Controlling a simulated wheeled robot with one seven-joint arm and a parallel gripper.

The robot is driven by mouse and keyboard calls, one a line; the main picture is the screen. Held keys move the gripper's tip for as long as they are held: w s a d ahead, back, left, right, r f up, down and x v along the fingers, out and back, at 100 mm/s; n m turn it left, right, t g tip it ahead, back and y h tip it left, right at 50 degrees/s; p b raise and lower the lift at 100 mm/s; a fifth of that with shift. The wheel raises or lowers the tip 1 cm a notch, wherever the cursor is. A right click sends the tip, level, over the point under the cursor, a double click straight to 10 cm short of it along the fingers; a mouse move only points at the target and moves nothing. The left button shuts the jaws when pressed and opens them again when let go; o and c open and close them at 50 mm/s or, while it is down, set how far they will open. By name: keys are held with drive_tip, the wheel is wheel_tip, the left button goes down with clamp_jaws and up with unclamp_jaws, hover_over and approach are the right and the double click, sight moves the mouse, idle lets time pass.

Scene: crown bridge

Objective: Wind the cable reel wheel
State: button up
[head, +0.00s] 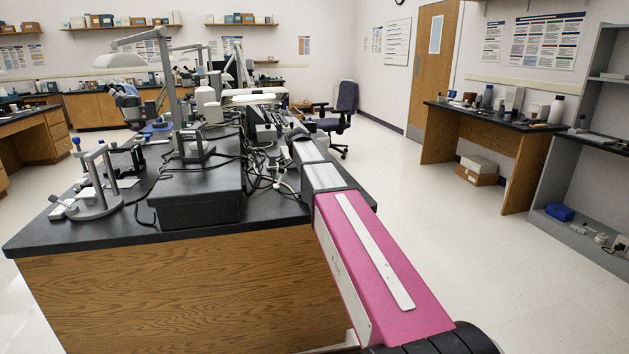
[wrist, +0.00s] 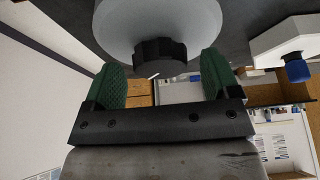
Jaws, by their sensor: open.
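In the wrist view, my gripper (wrist: 160,66) is open, with one green ribbed finger on each side of a dark ridged knob (wrist: 160,58). Small gaps show between the knob and both fingers. The knob sits on a large pale grey rounded body (wrist: 158,22), cut off by the picture's top edge. I cannot tell whether this is the cable reel wheel. In the head view, my pink and grey arm reaches over the bench, and my gripper cannot be made out. No cable reel is clearly identifiable there.
The black-topped bench (head: 60,228) holds a dark box (head: 200,205), a grey stand (head: 95,195), lamps and tangled cables (head: 278,180). A chair (head: 345,110) stands behind. Floor right of my arm is clear. A white part with a blue knob (wrist: 297,68) is right of my fingers.

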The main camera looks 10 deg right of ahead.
drive_tip(key=v, duration=1)
drive_tip(key=shift+s, duration=0.1)
